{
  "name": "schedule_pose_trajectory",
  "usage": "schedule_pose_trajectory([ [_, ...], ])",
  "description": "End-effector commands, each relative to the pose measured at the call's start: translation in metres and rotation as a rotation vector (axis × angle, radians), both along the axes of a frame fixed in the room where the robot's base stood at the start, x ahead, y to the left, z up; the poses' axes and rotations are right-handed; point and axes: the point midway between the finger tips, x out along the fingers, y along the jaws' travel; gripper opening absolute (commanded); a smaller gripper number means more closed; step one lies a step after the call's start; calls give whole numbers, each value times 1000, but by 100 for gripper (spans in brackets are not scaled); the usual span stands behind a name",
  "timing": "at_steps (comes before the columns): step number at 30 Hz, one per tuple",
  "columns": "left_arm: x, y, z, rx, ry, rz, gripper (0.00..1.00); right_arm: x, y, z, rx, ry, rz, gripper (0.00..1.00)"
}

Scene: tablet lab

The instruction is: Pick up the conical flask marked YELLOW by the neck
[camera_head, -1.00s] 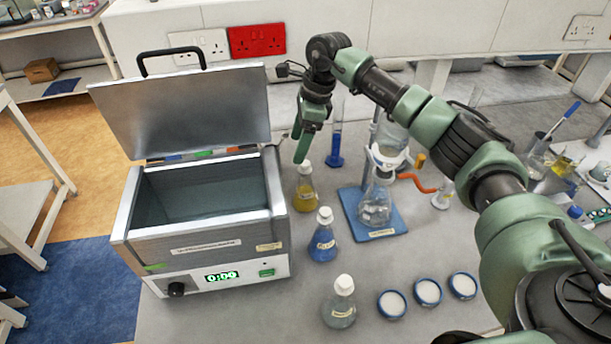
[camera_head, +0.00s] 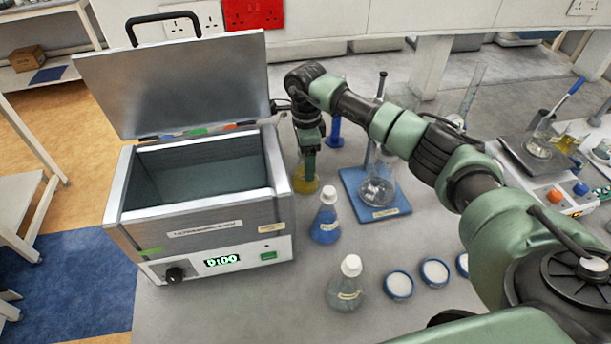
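The conical flask with yellow liquid (camera_head: 305,184) stands on the bench beside the right side of the water bath. My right gripper (camera_head: 309,168) points down at its neck, and its fingers hide the neck and cap. I cannot tell whether the fingers are around the neck or touching it, or whether they are open or shut. The flask's label is too small to read. My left gripper is not in view.
An open metal water bath (camera_head: 200,225) with its lid raised stands at left. A blue-liquid flask (camera_head: 326,222) and a clear flask (camera_head: 345,290) stand nearer. A flask on a blue stand base (camera_head: 398,204) is to the right. Small blue-rimmed dishes (camera_head: 398,285) lie in front.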

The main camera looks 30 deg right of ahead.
Motion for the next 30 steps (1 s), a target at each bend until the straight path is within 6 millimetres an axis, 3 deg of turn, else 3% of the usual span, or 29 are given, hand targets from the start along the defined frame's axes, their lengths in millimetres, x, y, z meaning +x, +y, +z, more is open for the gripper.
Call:
schedule_pose_trajectory([
  [4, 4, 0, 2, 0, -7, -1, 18, 0, 0, 2, 1, -1, 0, 68],
  [9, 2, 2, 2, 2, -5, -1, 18, 0, 0, 2, 1, -1, -1, 20],
  [11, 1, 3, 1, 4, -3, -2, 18, 0, 0, 2, 1, -1, -1, 4],
  [12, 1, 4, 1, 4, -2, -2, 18, 0, 0, 2, 1, -1, -1, 0],
  [23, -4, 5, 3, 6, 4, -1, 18, 1, 0, 5, 1, -3, -1, 0],
  [30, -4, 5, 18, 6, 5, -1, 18, 2, -1, 30, 1, -5, -2, 0],
])
